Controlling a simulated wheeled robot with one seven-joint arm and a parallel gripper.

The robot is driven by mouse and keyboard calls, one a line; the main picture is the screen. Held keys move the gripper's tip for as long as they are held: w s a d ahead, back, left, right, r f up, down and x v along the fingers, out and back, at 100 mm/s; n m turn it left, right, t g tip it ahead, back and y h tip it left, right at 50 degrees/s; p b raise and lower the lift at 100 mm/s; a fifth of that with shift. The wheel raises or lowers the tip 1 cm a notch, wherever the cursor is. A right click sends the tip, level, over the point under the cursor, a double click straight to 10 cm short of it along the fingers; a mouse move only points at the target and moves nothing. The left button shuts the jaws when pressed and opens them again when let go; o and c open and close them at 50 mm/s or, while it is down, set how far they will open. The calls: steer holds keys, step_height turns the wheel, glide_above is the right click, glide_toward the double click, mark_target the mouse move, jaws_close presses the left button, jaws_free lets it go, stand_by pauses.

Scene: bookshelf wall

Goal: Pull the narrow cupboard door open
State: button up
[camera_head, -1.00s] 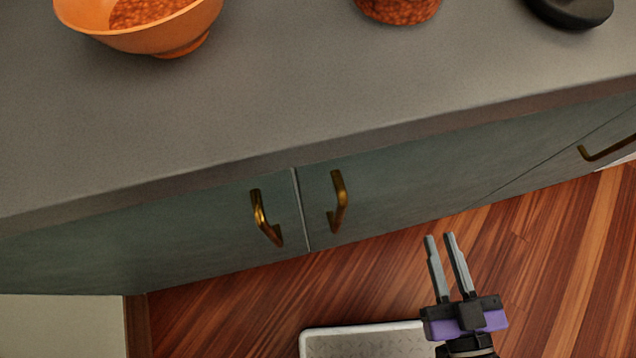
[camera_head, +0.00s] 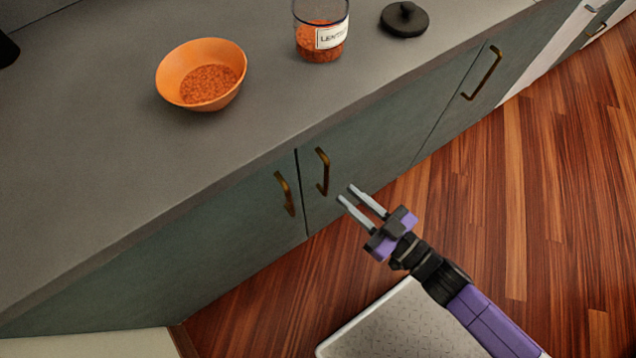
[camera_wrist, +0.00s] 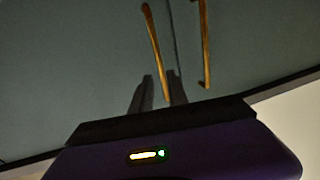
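Grey-green cupboard doors stand side by side below a counter. The left door (camera_head: 215,245) has a brass handle (camera_head: 285,193) near the seam. The middle door (camera_head: 375,150) has a brass handle (camera_head: 322,171) just right of that seam. I cannot tell for sure which door is the narrow one. All doors in view look shut. My gripper (camera_head: 346,192) is open and empty, its fingers pointing toward the middle door's handle, apart from it in the head view. In the wrist view, the lower end of one handle (camera_wrist: 154,45) appears between the fingertips (camera_wrist: 160,75).
On the counter (camera_head: 110,140) stand an orange bowl (camera_head: 170,75) of lentils, a lentil jar (camera_head: 335,38) and a black lid (camera_head: 404,20). A further door with a brass handle (camera_head: 484,74) is at right. The wooden floor (camera_head: 500,220) is clear at right.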

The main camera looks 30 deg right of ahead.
mark_target(328, 180)
steer(key=w, duration=0.2)
steer(key=w+a, duration=0.1)
steer(key=w, duration=0.4)
steer(key=shift+w+a, duration=0.15)
steer(key=shift+a, duration=0.2)
jaws_close()
stand_by(1.1)
